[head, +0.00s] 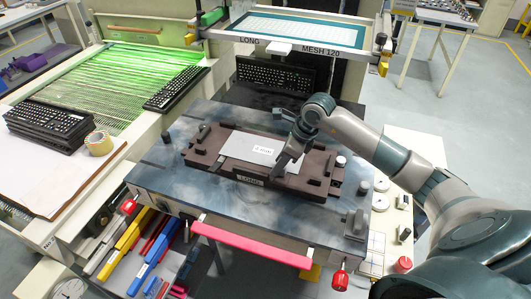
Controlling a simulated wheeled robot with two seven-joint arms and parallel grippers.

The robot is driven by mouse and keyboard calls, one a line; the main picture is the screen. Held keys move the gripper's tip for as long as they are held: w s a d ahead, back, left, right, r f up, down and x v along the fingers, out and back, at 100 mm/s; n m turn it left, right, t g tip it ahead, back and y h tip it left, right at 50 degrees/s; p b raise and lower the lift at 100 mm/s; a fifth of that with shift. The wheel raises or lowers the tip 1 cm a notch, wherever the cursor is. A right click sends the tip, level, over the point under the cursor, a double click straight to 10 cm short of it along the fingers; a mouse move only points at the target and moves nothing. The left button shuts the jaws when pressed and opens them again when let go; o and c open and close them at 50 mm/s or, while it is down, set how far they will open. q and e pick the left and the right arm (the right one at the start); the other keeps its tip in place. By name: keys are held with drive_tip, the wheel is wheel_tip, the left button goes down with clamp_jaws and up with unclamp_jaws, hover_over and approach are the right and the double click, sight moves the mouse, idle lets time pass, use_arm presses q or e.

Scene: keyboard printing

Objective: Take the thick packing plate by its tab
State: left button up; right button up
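A light grey plate (238,147) with a small white label lies in a dark brown fixture (212,163) marked "LONG" on the dark table. The label's print is too small to read surely, so I cannot tell whether this is the thick packing plate. My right gripper (280,168) reaches in from the right and points down at the plate's right end. Its fingers are dark against the fixture. They hide that end, and any tab there, so I cannot tell whether they touch or grip it. My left gripper is not in view.
A framed screen marked "LONG MESH 120" (300,29) stands raised behind the fixture. Keyboards (48,123) and a tape roll (99,143) are at left, by a green-lit conveyor (125,70). A pink-red bar (250,243) runs along the table front. Dark knobs stand around the fixture.

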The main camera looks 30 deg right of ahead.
clamp_jaws()
drive_tip(key=shift+r, duration=0.1)
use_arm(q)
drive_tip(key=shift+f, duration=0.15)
use_arm(e)
drive_tip(key=shift+r, duration=0.15)
